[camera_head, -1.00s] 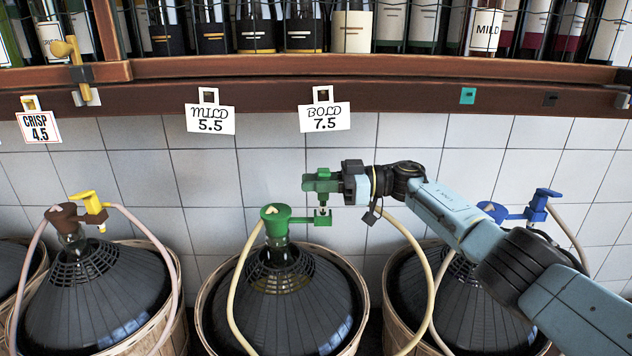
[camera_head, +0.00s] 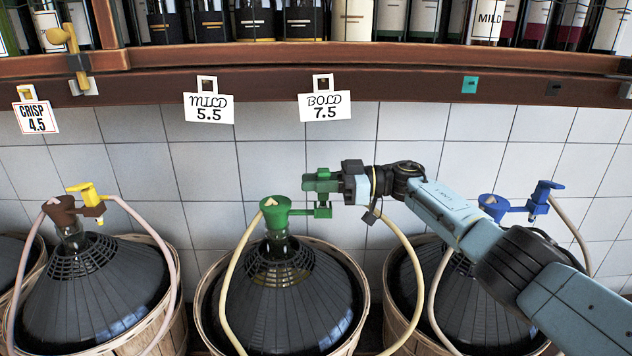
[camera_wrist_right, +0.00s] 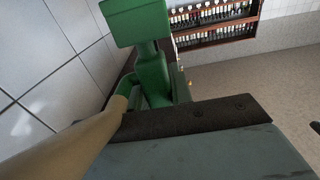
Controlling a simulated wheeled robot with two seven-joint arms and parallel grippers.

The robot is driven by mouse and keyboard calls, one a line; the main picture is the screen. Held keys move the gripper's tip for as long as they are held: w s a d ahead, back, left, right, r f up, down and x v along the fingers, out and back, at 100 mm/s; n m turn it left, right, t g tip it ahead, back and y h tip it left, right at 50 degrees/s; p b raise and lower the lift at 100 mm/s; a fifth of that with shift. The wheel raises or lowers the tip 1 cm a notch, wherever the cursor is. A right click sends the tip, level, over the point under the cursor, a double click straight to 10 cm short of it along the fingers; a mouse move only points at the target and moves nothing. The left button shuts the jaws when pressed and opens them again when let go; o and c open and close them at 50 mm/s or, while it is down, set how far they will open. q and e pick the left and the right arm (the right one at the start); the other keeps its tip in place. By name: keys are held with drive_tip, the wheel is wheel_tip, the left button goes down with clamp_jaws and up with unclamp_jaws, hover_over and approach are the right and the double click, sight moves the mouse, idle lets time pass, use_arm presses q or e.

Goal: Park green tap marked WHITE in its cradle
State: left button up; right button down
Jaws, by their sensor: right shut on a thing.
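The green tap (camera_head: 321,185) is in my right gripper (camera_head: 342,184), which is shut on it above the middle demijohn. In the right wrist view the tap (camera_wrist_right: 140,22) shows as a green block on a narrower neck. I cannot read any WHITE mark on it. A green cap (camera_head: 276,213) on the middle demijohn carries a short green arm, the cradle (camera_head: 322,212), reaching right. The tap's lower end is directly over or in this cradle; I cannot tell whether it is seated. A cream hose (camera_head: 397,235) hangs from the tap. My left gripper is not in view.
A yellow tap (camera_head: 86,193) sits at a brown cap (camera_head: 60,211) on the left. A blue tap (camera_head: 542,195) sits at a blue cap (camera_head: 492,207) on the right. A wooden shelf rail (camera_head: 400,92) with hanging tags runs above. Tiled wall (camera_head: 180,160) stands behind.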

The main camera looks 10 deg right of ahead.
drive_tip(key=shift+f+b, duration=1.1)
drive_tip(key=shift+f, duration=0.3)
drive_tip(key=c, duration=1.2)
unclamp_jaws()
drive_tip(key=shift+o, duration=0.2)
drive_tip(key=s+d+b, duration=0.2)
drive_tip(key=d, duration=1.1)
drive_tip(key=shift+s, duration=0.3)
